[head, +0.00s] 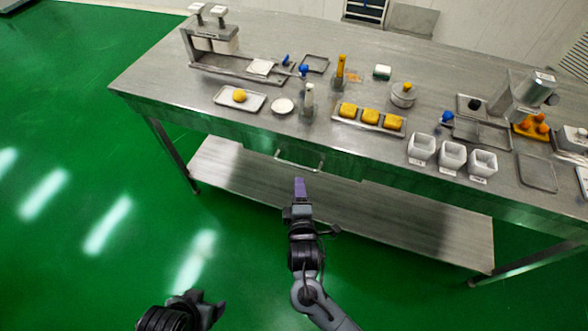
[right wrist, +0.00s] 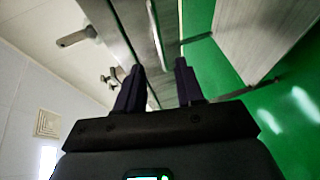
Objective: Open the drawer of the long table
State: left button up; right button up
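The long steel table (head: 330,60) crosses the head view. Its drawer (head: 270,147) is in the front edge and looks closed, with a metal bar handle (head: 298,165) facing me. My right gripper (head: 299,182) has purple fingers just in front of and below the handle's right part. In the right wrist view its two dark fingers (right wrist: 159,70) stand apart, and a thin metal bar, seemingly the handle (right wrist: 155,35), shows beyond the gap. I cannot tell whether they touch it. My left gripper (head: 208,305) is low in the head view, away from the table; its finger gap is unclear.
On the tabletop are a tray with yellow pieces (head: 389,129), white containers (head: 452,157), bottles and a two-headed dispenser (head: 212,35). A lower shelf (head: 250,175) runs under the drawer. Green floor (head: 80,130) in front is clear.

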jog(key=w+f+b, duration=0.1)
jog(key=w+b, duration=0.2)
jog(key=w, duration=0.5)
jog(key=shift+w+a+f, duration=0.2)
jog(key=shift+a+f, duration=0.05)
jog(key=shift+a, duration=0.1)
grip_shut()
